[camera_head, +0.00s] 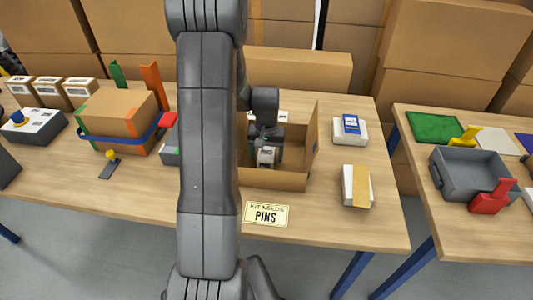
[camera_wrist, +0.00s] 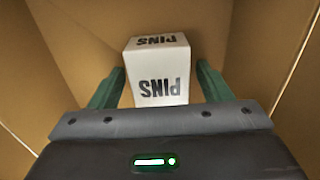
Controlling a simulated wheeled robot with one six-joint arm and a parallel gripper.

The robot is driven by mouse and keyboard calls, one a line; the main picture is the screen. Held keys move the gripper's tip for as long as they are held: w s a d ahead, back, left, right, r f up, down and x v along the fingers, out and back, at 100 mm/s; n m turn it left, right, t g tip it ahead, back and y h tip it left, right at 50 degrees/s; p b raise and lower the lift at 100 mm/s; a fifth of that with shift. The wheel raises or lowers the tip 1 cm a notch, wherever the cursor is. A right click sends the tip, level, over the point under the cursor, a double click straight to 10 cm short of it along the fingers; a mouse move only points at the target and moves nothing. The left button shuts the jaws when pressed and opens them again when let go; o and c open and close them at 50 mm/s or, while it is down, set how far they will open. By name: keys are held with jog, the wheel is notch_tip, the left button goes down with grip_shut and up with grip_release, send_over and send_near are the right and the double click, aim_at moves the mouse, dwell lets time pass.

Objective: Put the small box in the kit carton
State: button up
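The kit carton (camera_head: 278,180) is an open brown cardboard box on the table, with its flap raised at the right. My gripper (camera_wrist: 161,85) reaches down inside the carton. The small box (camera_wrist: 160,80) is white with PINS printed on two faces. In the wrist view it stands between my two green fingers, with a narrow gap showing on each side, so the gripper looks open around it. Brown carton walls surround it; whether its underside touches the carton floor is hidden. In the head view my arm hides the carton's left part.
A card reading "KIT NEEDS PINS" (camera_head: 266,214) lies before the carton. White items, one blue-topped (camera_head: 351,126) and one tan-topped (camera_head: 358,187), lie to its right. A strapped brown box (camera_head: 118,117) stands left. A second table holds a grey tray (camera_head: 470,178).

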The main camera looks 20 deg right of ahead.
aim_at(267, 152)
jog(key=shift+r, duration=0.1)
notch_tip(267, 152, up, 12)
dwell(0.6)
jog(key=shift+c, duration=0.2)
